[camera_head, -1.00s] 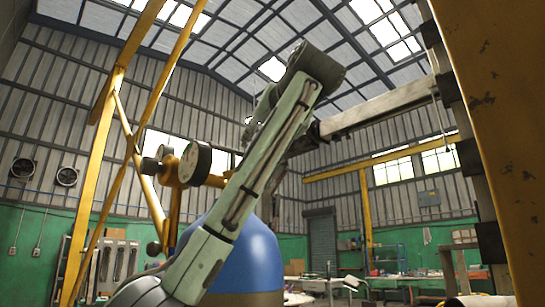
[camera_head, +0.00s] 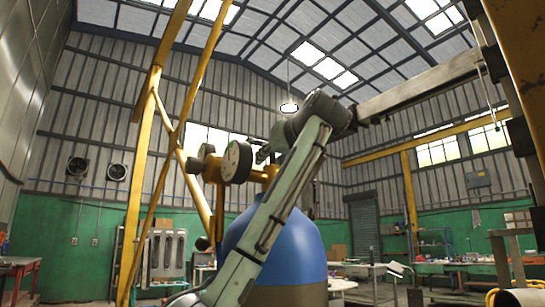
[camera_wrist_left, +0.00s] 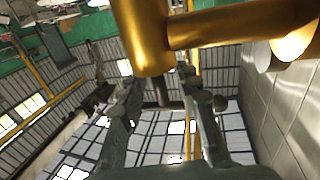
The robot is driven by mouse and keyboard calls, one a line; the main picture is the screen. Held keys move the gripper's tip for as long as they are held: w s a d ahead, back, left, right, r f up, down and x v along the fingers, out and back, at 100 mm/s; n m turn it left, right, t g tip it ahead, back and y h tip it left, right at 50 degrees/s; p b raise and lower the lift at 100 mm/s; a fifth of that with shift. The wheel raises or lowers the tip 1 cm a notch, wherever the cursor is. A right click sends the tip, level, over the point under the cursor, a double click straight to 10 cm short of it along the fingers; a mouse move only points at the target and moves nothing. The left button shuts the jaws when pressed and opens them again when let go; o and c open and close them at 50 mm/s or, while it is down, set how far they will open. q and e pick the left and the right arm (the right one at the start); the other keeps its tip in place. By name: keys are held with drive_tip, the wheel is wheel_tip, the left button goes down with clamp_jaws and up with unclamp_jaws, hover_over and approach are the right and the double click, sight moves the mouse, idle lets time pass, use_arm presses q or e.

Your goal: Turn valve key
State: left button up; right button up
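In the left wrist view a thick yellow valve body (camera_wrist_left: 146,38) with a side pipe fills the top. A short grey stem (camera_wrist_left: 162,92), likely the valve key, sticks out of its end. My left gripper (camera_head: 264,152) is just right of the gauge in the head view, partly hidden by my arm. In the left wrist view its fingers (camera_wrist_left: 163,97) are apart on either side of the stem, with no clear contact. My right gripper is not in view.
A yellow frame (camera_head: 143,190) rises left of the tank. A pale overhead beam (camera_head: 425,85) runs in from the right near my arm. A large yellow column (camera_head: 522,40) fills the right edge. Work tables (camera_head: 372,268) stand at the back, beyond open floor.

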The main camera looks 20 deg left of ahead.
use_arm(q)
clamp_jaws()
drive_tip(key=shift+n+g+y, duration=0.3)
drive_tip(key=shift+y, duration=0.1)
unclamp_jaws()
idle(0.3)
drive_tip(key=v, duration=1.2)
